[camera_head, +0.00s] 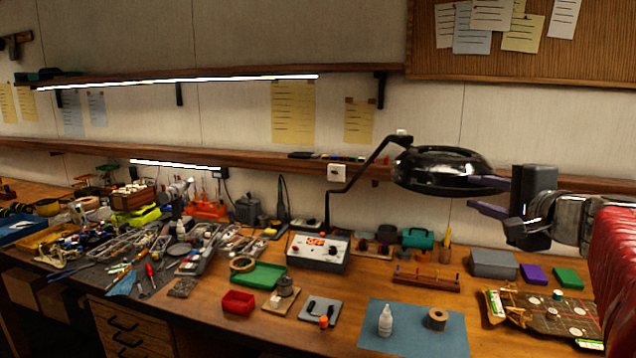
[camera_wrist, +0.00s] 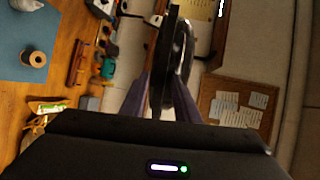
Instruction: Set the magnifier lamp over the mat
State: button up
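The magnifier lamp's black ring head (camera_head: 443,165) hangs on a thin black bent arm, high above the back of the bench. The blue mat (camera_head: 410,342) lies at the front edge, below and in front of the lamp head. In the wrist view, the lamp head (camera_wrist: 180,60) appears nearly edge-on and the mat (camera_wrist: 20,60) is at upper left. My gripper (camera_head: 484,194) is at the lamp's right rim, its purple fingers apart. The upper finger overlaps the rim; the lower is below it. In the wrist view the fingers (camera_wrist: 162,95) straddle the rim; contact is unclear.
A white bottle (camera_head: 385,321) and a brown spool (camera_head: 437,319) stand on the mat. A control box (camera_head: 318,252) stands by the lamp's arm. The wall shelf (camera_head: 250,158) runs behind the lamp. A car chassis (camera_head: 550,310) lies right of the mat; tools crowd the left.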

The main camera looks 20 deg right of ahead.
jog(key=shift+s, duration=0.1)
jog(key=shift+c, duration=0.3)
jog(key=shift+d, duration=0.1)
grip_shut()
jog(key=shift+f, duration=0.1)
